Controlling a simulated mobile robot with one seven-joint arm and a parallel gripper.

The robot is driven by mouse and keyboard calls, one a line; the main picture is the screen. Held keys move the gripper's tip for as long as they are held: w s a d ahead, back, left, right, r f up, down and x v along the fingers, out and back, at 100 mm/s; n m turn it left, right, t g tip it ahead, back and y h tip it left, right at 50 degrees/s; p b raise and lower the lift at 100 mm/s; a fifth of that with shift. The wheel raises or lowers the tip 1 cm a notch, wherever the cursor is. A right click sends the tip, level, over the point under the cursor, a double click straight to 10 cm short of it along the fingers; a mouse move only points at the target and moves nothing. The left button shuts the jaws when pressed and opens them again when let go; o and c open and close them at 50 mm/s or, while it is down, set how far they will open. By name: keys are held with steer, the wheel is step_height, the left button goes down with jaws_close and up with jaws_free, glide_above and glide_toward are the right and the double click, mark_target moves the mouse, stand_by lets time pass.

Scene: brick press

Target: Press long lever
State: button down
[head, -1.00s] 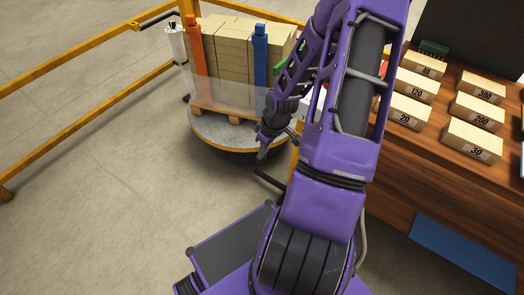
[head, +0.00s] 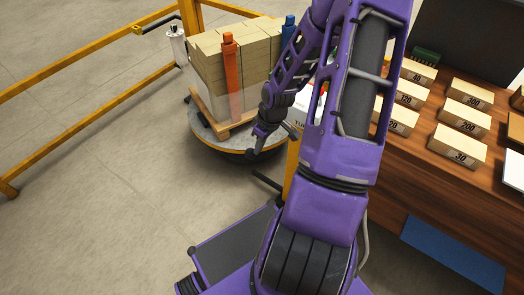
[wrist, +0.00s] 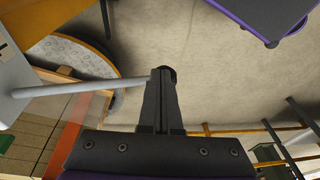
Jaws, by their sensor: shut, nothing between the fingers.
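My gripper (head: 252,153) is shut and empty, low beside the round turntable (head: 209,130) in the head view. In the wrist view its fingers (wrist: 165,75) are together. A grey rod (wrist: 85,90), which looks like the long lever, runs from a pale box at the left to the left side of the fingers. Its end meets or passes by the fingers; I cannot tell if they touch. In the head view a short piece of the rod (head: 291,130) shows right of my gripper; my arm hides the rest.
A pallet of bricks (head: 206,65) with an orange post (head: 231,65) and a blue post (head: 288,35) stands on the turntable. Yellow rails (head: 75,75) run at the left. A wooden table (head: 400,165) with labelled blocks is at the right.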

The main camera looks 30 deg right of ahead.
steer(key=a+p+v, duration=0.1)
steer(key=p+v, duration=0.1)
steer(key=v, duration=0.5)
steer(key=shift+a+r, duration=0.2)
steer(key=shift+r, duration=0.25)
steer(key=shift+s, duration=0.15)
stand_by(1.2)
steer(key=w+d+r, duration=0.1)
steer(key=r, duration=0.4)
steer(key=w+d+r+n+y, duration=0.1)
steer(key=w+r, duration=0.1)
steer(key=r, duration=0.3)
steer(key=shift+w+d, duration=0.3)
steer(key=shift+d, duration=0.05)
steer(key=shift+r, duration=0.15)
